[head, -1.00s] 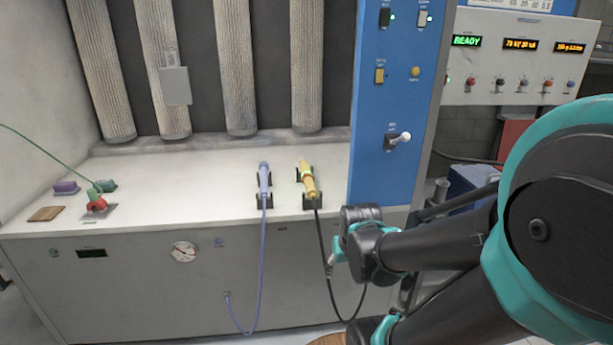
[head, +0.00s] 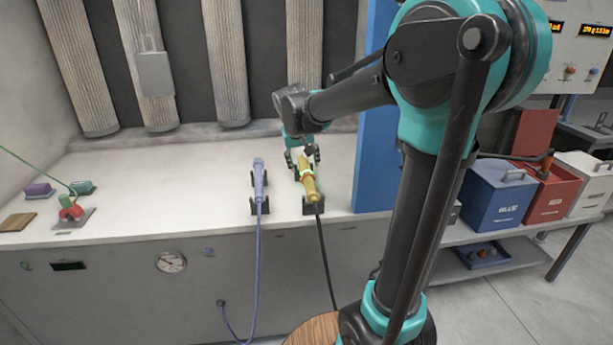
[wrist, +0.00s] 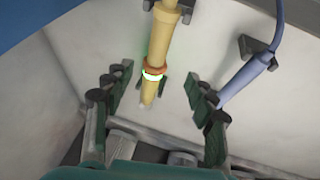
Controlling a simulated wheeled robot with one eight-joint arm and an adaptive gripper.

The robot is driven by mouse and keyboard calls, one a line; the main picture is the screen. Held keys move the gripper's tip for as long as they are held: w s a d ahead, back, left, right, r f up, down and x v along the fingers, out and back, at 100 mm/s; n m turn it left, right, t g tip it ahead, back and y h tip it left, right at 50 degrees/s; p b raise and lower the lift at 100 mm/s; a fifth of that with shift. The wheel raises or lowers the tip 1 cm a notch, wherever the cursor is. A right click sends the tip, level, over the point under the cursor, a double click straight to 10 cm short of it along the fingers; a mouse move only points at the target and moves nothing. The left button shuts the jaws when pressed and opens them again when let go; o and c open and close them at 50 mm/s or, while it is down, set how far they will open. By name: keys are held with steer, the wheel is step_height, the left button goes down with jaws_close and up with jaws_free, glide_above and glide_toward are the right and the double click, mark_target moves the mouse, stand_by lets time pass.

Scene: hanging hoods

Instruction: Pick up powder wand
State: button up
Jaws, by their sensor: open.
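The yellow wand (head: 309,183) lies on black cradles on the white bench, with a glowing green ring and a black cable off its front end. A blue wand (head: 259,178) lies on its own cradles to the left, with a blue cable. The frames do not label which is the powder wand. My gripper (head: 302,157) is over the far end of the yellow wand. In the wrist view my gripper (wrist: 163,92) is open, its fingers on either side of the yellow wand (wrist: 157,60) and apart from it. The blue wand (wrist: 245,77) is just outside the right finger.
A blue panel (head: 375,165) stands close to the right of the yellow wand. Filter columns (head: 226,60) hang behind. A red-green clamp (head: 70,209) sits at the bench's left. Blue (head: 495,195) and red (head: 548,192) boxes stand right. Mid-left bench is clear.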

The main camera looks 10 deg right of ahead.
mark_target(309, 182)
steer(key=x, duration=0.7)
steer(key=shift+w+f, duration=0.1)
steer(key=shift+f, duration=0.05)
steer(key=shift+x, duration=2.6)
steer(key=shift+w+d, duration=0.1)
steer(key=shift+w, duration=0.1)
jaws_close()
